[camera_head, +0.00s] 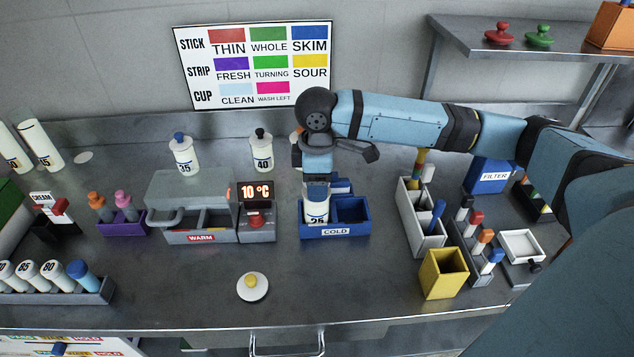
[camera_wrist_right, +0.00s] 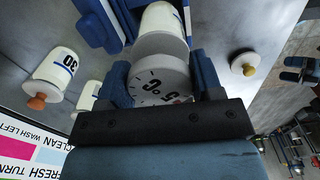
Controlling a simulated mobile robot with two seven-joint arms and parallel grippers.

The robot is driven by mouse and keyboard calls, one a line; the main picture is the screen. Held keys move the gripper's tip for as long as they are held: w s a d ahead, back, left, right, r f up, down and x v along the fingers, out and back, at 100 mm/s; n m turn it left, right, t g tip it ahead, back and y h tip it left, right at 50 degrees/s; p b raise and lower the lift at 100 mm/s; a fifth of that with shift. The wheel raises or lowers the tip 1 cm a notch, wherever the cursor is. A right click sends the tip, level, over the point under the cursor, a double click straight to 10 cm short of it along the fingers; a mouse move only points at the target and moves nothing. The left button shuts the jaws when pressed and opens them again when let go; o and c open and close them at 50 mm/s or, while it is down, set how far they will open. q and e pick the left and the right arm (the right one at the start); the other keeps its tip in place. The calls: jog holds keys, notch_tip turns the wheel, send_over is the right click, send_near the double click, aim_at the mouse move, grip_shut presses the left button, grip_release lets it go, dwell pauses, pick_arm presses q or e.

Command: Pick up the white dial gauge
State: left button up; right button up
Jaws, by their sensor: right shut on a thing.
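The white dial gauge (camera_wrist_right: 157,88) shows in the right wrist view as a round white face with tick marks and °C lettering. My right gripper (camera_head: 317,183) points down over the blue COLD box (camera_head: 336,232), and in the wrist view its jaws (camera_wrist_right: 160,90) are shut on the gauge. In the head view the gripper hides the gauge. The white bottle marked 25 (camera_head: 317,210) stands in the box's left compartment just below the gripper. I cannot tell whether the gauge touches the bottle. My left gripper is not in view.
The COLD box's right compartment (camera_head: 352,210) looks empty. A bottle with an orange knob (camera_wrist_right: 58,72) stands behind the gripper. The WARM unit (camera_head: 200,237) with a 10 °C display (camera_head: 255,192) is to the left. Grey racks (camera_head: 420,225) and a yellow bin (camera_head: 443,273) are right. The front counter is mostly clear.

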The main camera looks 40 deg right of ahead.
pick_arm(q)
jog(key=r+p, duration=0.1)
jog(key=p, duration=0.1)
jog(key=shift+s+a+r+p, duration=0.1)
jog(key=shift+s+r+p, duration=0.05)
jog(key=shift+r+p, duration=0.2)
pick_arm(e)
notch_tip(320, 180, up, 20)
